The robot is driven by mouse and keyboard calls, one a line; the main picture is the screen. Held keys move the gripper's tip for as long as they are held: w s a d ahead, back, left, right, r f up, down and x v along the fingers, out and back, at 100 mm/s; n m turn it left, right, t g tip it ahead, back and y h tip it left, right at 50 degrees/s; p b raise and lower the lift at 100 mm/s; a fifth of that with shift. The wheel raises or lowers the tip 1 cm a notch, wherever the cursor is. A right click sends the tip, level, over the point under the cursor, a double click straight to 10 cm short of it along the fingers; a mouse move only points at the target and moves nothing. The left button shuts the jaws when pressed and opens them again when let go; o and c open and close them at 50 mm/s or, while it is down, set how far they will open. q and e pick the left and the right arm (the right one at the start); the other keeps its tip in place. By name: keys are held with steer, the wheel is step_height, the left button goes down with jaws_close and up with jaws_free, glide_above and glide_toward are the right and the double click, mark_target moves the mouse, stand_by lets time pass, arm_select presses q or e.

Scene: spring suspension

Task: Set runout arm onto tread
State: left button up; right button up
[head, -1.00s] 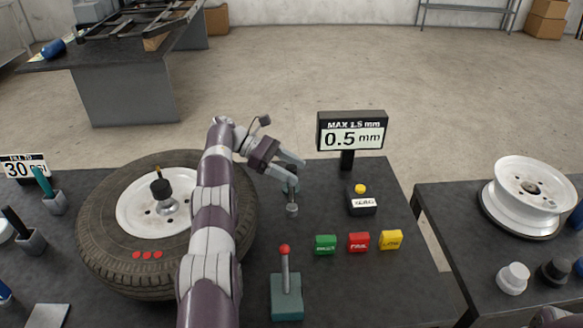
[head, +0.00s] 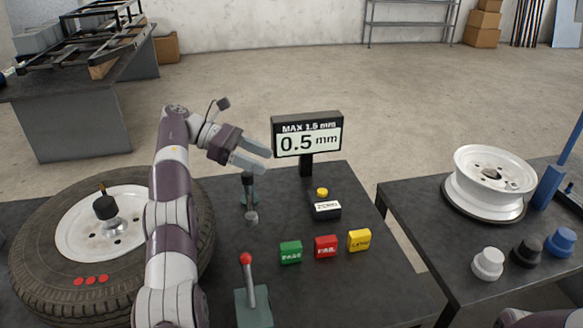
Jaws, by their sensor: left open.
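The tire (head: 112,238) lies flat on the left of the dark table around a white rim. The runout arm (head: 249,190), a dark upright with a grey roller-like end below, stands close to the tire's right side. I cannot tell whether its end touches the tread. My left gripper (head: 255,155) is open and empty, just above and behind the runout arm's top, apart from it. My left arm crosses in front of the tire and hides part of it. The display (head: 307,135) reads 0.5 mm, under "MAX 1.5 mm". My right gripper is not in view.
A red-knobbed lever (head: 250,285) stands at the front. Green (head: 290,252), red (head: 326,246) and yellow (head: 359,240) blocks and a small box with a yellow button (head: 325,208) sit to its right. A white wheel rim (head: 490,180) stands on the right table.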

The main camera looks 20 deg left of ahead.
arm_select(q)
steer(key=d+r+b, duration=0.4)
steer(key=d+r, duration=0.1)
steer(key=d, duration=0.3)
steer(key=shift+d+r, duration=0.2)
steer(key=shift+d, duration=0.15)
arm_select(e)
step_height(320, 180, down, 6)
